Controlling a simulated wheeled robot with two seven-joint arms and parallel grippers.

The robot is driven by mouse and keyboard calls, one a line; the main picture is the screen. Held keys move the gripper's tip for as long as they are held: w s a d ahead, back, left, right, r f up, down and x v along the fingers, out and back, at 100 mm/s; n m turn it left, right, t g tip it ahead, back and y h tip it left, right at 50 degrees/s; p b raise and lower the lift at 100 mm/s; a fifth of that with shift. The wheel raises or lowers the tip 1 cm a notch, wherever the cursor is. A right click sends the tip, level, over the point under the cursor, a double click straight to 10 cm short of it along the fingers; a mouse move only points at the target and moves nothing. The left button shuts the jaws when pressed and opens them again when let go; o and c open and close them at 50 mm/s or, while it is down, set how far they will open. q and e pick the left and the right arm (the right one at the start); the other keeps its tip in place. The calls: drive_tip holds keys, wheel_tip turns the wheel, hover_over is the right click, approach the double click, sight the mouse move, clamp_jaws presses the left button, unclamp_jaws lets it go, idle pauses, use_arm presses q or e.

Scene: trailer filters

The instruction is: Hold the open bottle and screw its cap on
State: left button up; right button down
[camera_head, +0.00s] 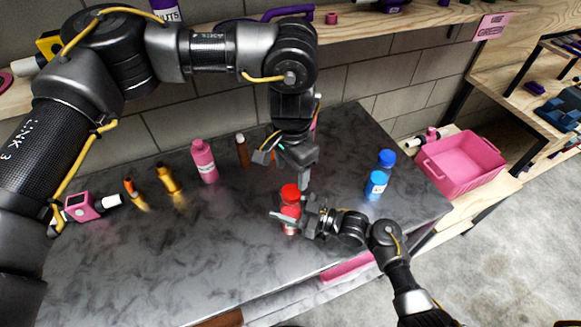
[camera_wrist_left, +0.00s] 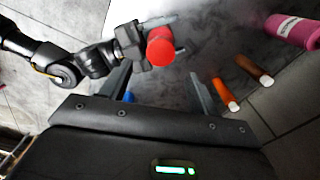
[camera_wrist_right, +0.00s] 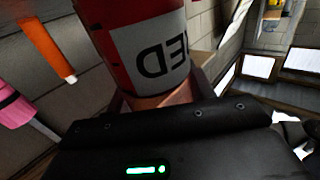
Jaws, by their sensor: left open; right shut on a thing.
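The red bottle (camera_head: 290,226) stands upright near the front of the dark counter, with a red cap (camera_head: 290,191) at its top. The right wrist view shows the bottle's red body and white label (camera_wrist_right: 155,55) close up. My right gripper (camera_head: 293,216) is shut around the bottle from the right. My left gripper (camera_head: 284,170) is open and empty, pointing down just above and behind the cap. In the left wrist view the round cap top (camera_wrist_left: 160,47) lies beyond the fingertips, apart from them. How tightly the cap sits cannot be told.
A pink bottle (camera_head: 204,161), a brown bottle (camera_head: 242,151), orange bottles (camera_head: 169,179) and a pink boxy device (camera_head: 82,207) stand along the back left. A pink crate (camera_head: 462,165) is on the right shelf. The counter's front left is clear.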

sight(291, 192)
use_arm(q)
drive_tip(key=shift+w+n, duration=0.1)
drive_tip(key=shift+n, duration=0.5)
drive_tip(key=shift+f, duration=4)
